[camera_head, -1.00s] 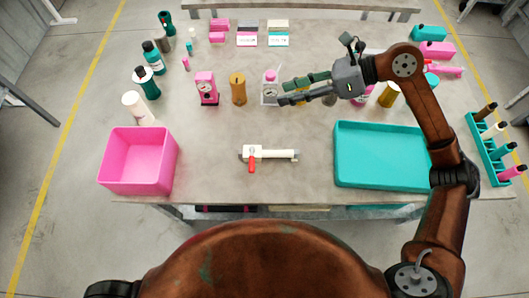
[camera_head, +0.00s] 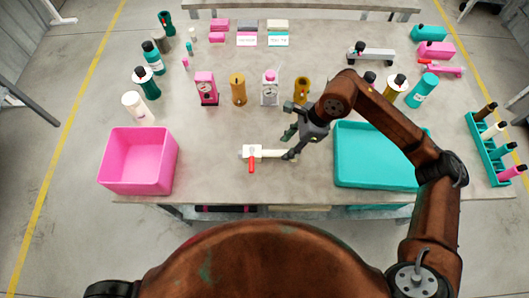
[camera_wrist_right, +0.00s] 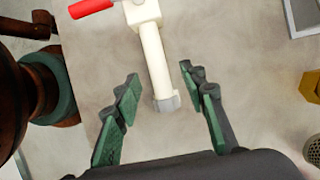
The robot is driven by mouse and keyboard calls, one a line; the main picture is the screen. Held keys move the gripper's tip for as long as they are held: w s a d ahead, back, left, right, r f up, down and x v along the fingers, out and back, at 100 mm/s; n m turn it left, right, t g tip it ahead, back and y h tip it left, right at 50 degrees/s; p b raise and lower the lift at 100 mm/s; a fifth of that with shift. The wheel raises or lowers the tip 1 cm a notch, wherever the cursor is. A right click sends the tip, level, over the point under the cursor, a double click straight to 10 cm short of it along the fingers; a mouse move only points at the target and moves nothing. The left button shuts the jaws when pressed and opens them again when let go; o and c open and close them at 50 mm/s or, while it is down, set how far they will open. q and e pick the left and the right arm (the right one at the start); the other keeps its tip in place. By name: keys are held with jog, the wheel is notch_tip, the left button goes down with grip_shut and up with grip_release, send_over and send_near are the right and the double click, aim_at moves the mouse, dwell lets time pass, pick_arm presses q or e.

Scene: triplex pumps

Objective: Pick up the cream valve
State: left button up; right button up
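The cream valve (camera_head: 266,153) lies on the table in front of me. It has a cream block, a red handle (camera_head: 251,166) and a cream pipe with a grey end. My right gripper (camera_head: 290,146) is at the valve's right end, with its fingers apart. In the right wrist view, the valve's pipe (camera_wrist_right: 153,60) runs down between the two green-padded fingertips of the right gripper (camera_wrist_right: 158,85), and its grey end lies between them. Gaps show on both sides, so the fingers look clear of the pipe. My left gripper is not in view.
A pink bin (camera_head: 138,163) stands left of the valve and a teal tray (camera_head: 375,160) right of it, beneath my right arm. The table around the valve is clear.

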aim_at(279, 152)
jog(key=x, duration=0.4)
jog(key=shift+s+a+f, duration=0.15)
jog(key=shift+a+f, duration=0.05)
jog(key=shift+a, duration=0.3)
jog(key=shift+c, duration=0.5)
grip_shut()
jog(key=shift+r, duration=0.1)
